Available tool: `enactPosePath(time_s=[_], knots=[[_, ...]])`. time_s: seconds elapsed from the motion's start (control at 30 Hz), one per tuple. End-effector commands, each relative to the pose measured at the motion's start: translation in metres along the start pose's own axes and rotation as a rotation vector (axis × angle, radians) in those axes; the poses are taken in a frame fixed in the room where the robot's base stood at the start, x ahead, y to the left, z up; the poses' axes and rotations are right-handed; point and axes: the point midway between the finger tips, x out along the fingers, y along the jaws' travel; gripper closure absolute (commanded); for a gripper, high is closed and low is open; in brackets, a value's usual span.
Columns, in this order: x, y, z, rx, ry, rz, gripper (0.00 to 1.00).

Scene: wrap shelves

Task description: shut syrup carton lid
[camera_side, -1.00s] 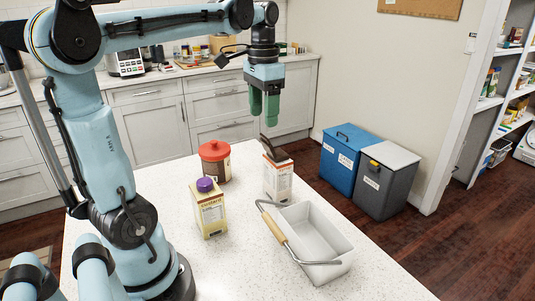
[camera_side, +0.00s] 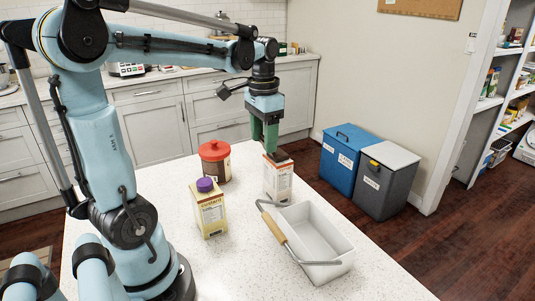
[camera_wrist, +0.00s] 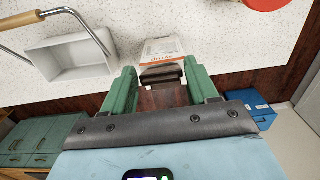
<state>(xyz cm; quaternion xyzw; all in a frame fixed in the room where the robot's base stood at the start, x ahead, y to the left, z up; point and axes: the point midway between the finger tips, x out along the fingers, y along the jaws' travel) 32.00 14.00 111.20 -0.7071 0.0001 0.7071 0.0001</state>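The syrup carton (camera_side: 278,182) is white and orange and stands upright on the counter behind the grey metal carrier. Its dark lid (camera_side: 280,157) lies low over the carton top, and I cannot tell if it is fully closed. My gripper (camera_side: 269,153) points down with its green fingertips right at the lid. In the wrist view, the gripper (camera_wrist: 160,76) has its fingers apart, with the dark lid (camera_wrist: 162,72) between or just beyond the tips and the carton (camera_wrist: 162,49) beyond it. Contact between fingers and lid is unclear.
A custard carton (camera_side: 211,213) with a purple cap stands to the left. A red-lidded jar (camera_side: 215,167) is behind it. The pale carrier tray (camera_side: 330,258) with a wooden handle (camera_side: 273,228) lies close in front of the syrup carton.

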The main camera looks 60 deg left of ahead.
Motion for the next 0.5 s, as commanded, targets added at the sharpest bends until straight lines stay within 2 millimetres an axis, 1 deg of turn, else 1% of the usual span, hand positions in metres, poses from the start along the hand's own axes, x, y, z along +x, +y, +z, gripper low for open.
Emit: enactPosePath(time_s=[0.03,0.07,0.33,0.5], knots=[[-0.0001,0.0,0.0,0.0,0.0,0.0,0.5],[-0.0001,0.0,0.0,0.0,0.0,0.0,0.53],[-0.0006,0.0,-0.0013,0.0,0.0,0.0,0.53],[-0.0019,0.0002,-0.0068,0.001,0.0,0.0,0.53]])
